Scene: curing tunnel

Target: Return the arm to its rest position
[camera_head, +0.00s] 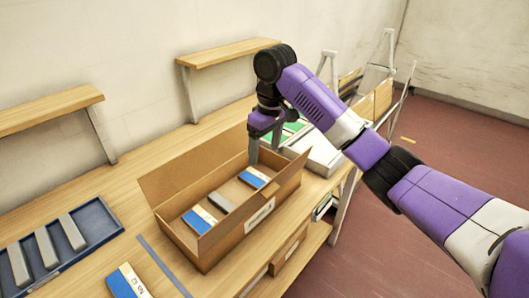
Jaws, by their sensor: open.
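My gripper (266,138) points down over the far end of an open cardboard box (188,244) on the wooden table. Its dark wrist and purple-and-white arm reach in from the right. The gripper is open; one fingertip hangs above the box, and I cannot tell how far above the contents it is. In the box lie a blue-and-white pack (199,220), a grey block (221,202) and another blue-and-white pack (253,178) close below the gripper.
A blue tray (101,211) with grey bars lies at the left. Another blue-and-white pack (128,284) lies at the front. Wooden shelves (236,53) line the wall. White-framed racks (377,83) stand behind the arm. The red floor (440,150) at right is open.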

